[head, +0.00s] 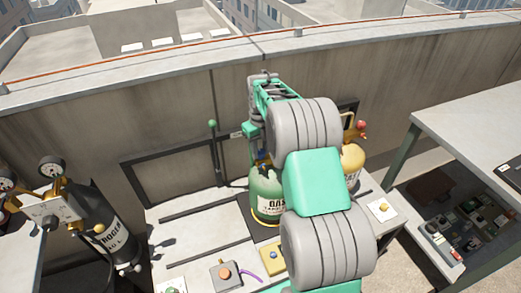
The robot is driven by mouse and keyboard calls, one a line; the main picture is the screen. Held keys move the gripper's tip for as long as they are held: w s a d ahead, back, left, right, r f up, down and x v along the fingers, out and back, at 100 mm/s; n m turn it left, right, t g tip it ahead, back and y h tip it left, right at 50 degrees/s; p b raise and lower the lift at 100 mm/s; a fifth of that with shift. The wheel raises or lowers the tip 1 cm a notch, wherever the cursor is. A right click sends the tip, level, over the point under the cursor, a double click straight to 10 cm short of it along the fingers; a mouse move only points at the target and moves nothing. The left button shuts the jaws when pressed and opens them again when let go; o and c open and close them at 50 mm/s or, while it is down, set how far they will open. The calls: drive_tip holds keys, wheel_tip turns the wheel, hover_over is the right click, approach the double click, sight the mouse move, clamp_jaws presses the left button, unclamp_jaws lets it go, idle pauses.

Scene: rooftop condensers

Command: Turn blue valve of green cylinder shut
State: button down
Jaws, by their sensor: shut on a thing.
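The green cylinder (266,190) stands upright on the pale bench, with dark lettering on its front. Its right side is partly hidden by my arm. A small bit of the blue valve (261,163) shows at its top, mostly covered by my wrist and arm. My gripper (260,154) reaches down from above to the top of the cylinder. It is shut on the blue valve, though the fingers are small and largely hidden. How far the valve is turned cannot be seen.
A yellow cylinder (352,160) with a red-orange fitting stands close behind my arm on the right. A black nitrogen cylinder (105,228) with gauges stands at left. A grey table (480,125) is at right.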

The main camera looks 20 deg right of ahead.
sight(260, 152)
drive_tip(key=c, duration=1)
unclamp_jaws()
drive_tip(key=shift+c, duration=0.2)
wheel_tip(260, 152, up, 8)
drive_tip(key=shift+f+b, duration=0.1)
drive_tip(key=shift+b, duration=0.4)
